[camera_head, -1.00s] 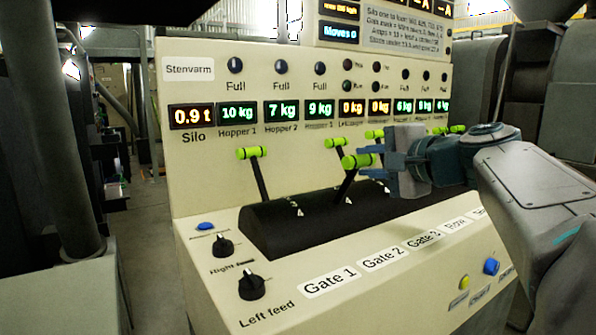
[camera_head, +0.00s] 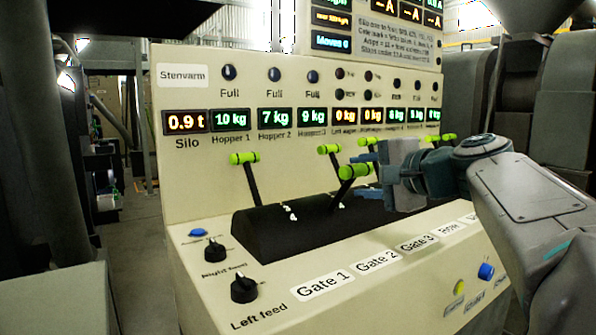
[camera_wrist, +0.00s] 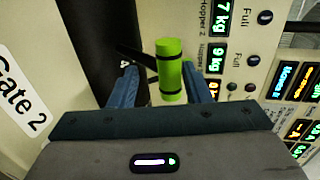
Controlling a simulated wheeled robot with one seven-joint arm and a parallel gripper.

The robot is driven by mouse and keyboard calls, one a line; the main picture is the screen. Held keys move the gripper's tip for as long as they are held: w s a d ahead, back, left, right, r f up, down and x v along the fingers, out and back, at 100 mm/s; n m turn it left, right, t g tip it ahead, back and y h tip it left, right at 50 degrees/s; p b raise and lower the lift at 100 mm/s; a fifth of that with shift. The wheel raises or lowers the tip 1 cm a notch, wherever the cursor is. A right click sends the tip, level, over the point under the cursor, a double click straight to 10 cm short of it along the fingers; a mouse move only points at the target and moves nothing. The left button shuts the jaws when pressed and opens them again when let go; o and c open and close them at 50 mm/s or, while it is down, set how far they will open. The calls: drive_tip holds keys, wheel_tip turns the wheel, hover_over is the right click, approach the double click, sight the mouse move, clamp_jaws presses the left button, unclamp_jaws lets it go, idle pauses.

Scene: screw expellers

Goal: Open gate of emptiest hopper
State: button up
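The readouts show Hopper 1 (camera_head: 229,120) at 10 kg, Hopper 2 (camera_head: 275,119) at 7 kg and Hopper 3 (camera_head: 314,117) at 9 kg. The green-handled lever (camera_head: 354,171) that seems to belong to Gate 2 leans nearer me than the levers beside it. My gripper (camera_head: 367,176) is at its right end, blue fingers apart. In the wrist view the green handle (camera_wrist: 170,72) lies between the open fingers (camera_wrist: 160,88), with a gap on the left and close to the right finger. I cannot tell whether it touches.
The Gate 1 lever (camera_head: 245,158) stands left, and another green lever (camera_head: 328,149) stands just behind the near one. More levers are partly hidden behind my gripper. Labels for Gate 1 (camera_head: 325,285) and Gate 2 (camera_head: 377,262) are on the sloped front, with knobs (camera_head: 243,289) at left.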

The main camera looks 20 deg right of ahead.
drive_tip(key=shift+s+d+r, duration=0.1)
drive_tip(key=shift+s+r, duration=0.05)
drive_tip(key=shift+r, duration=0.05)
drive_tip(key=shift+r, duration=0.25)
drive_tip(key=s+d+r+p, duration=0.6)
drive_tip(key=s+d+r, duration=0.1)
drive_tip(key=s+r, duration=0.2)
drive_tip(key=shift+r+p, duration=0.35)
drive_tip(key=shift+r, duration=0.35)
drive_tip(key=shift+d, duration=0.1)
